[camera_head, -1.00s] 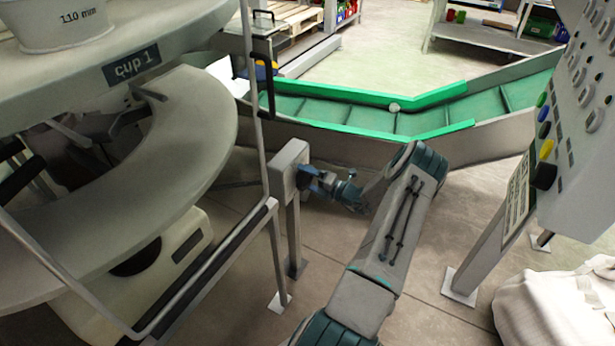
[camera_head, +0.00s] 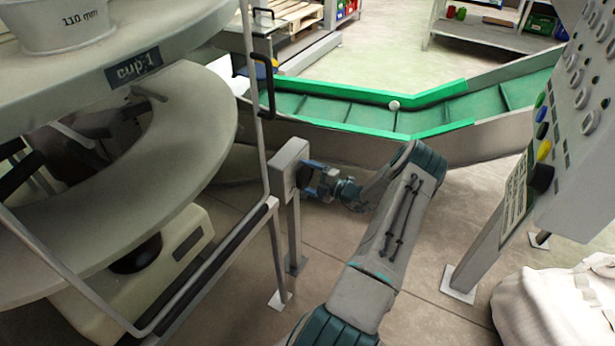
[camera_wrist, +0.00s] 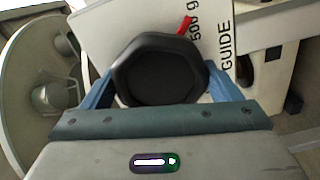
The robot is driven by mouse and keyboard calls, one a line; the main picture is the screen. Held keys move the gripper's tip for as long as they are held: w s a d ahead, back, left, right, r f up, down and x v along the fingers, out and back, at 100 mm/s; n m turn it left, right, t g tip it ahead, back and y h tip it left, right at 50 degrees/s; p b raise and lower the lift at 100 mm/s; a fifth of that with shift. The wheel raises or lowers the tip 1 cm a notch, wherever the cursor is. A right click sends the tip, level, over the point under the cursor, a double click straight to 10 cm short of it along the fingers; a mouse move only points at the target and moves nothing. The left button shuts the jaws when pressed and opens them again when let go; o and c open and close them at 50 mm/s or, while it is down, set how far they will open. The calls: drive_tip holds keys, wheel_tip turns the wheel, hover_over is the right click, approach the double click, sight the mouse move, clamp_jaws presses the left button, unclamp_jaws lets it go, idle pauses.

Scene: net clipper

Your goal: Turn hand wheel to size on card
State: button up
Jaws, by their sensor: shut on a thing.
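The black hand wheel (camera_wrist: 158,72) fills the middle of the wrist view, seen face on. My gripper (camera_wrist: 152,85) is shut on the wheel, with one blue finger on each side of its rim. Behind the wheel is a white scale plate (camera_wrist: 228,45) with "500 g", "GUIDE" and a red pointer (camera_wrist: 185,25); part of the plate is hidden by the wheel. In the head view my gripper (camera_head: 312,178) is at the grey box on a post (camera_head: 289,165); the wheel is hardly visible there. A white cup (camera_head: 62,25) marked "110 mm" stands above the label "cup 1" (camera_head: 138,66).
The round machine (camera_head: 190,130) with its metal frame rails stands at left. A control panel (camera_head: 570,120) and a white sack (camera_head: 555,310) are at right.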

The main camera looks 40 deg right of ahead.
drive_tip(key=shift+s+f, duration=0.1)
drive_tip(key=o, duration=0.9)
drive_tip(key=shift+c, duration=0.2)
drive_tip(key=v, duration=1.3)
drive_tip(key=shift+s+d, duration=0.15)
drive_tip(key=shift+s, duration=0.2)
